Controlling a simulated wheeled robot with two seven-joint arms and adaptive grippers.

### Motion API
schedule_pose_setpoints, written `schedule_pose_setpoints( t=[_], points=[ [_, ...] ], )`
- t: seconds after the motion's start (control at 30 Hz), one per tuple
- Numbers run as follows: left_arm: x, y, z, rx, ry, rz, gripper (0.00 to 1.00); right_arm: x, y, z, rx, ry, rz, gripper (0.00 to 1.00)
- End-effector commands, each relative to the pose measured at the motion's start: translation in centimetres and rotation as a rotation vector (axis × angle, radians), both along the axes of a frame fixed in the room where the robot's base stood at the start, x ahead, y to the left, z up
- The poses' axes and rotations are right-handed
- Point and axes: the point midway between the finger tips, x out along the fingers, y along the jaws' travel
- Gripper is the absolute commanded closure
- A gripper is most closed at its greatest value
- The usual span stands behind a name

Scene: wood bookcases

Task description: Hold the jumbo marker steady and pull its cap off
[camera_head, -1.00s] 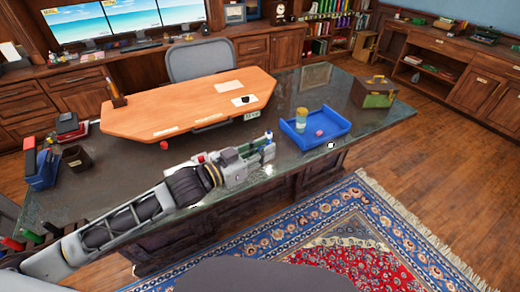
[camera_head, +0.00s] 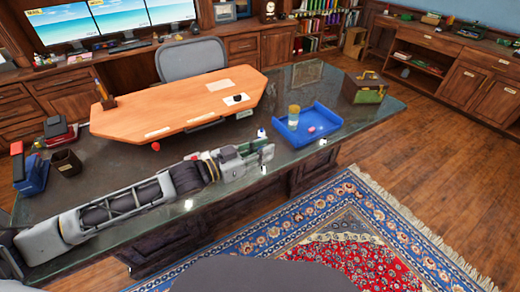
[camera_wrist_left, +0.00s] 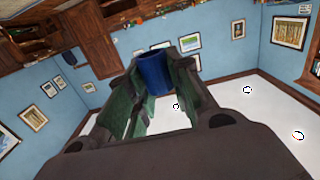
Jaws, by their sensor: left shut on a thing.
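My left gripper (camera_head: 255,158) reaches over the front part of the dark desk, coming in from the left. It is shut on the blue jumbo marker, whose small blue and white end (camera_head: 262,132) shows just above the fingertips in the head view. In the left wrist view the marker is a wide blue cylinder (camera_wrist_left: 155,62) between the green-padded fingers (camera_wrist_left: 155,85). The fingers hide part of it, and I cannot tell where the cap meets the body. My right gripper is in neither view.
A blue tray (camera_head: 330,124) with a yellowish jar (camera_head: 294,114) and a small pink item (camera_head: 311,129) lies right of the gripper. A green-brown box (camera_head: 365,88) stands farther right. A dark cup (camera_head: 66,163) stands at left. The desk (camera_head: 225,138) behind my arm is mostly clear.

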Motion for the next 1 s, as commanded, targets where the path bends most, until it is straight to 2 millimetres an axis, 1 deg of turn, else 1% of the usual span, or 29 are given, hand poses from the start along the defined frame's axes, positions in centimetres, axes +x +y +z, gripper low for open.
schedule_pose_setpoints(
  t=[0.37,0.7,1.0],
  points=[
    [0.5,-0.5,-0.5,0.001,-0.003,-0.041,1.0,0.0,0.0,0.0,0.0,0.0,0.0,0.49],
    [1.1,-0.5,-1.1,0.003,-0.001,-0.069,1.0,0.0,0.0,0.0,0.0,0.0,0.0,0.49],
    [1.3,-1.2,-1.4,-0.002,-0.001,-0.101,1.0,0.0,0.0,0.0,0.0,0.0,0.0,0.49]
  ],
)
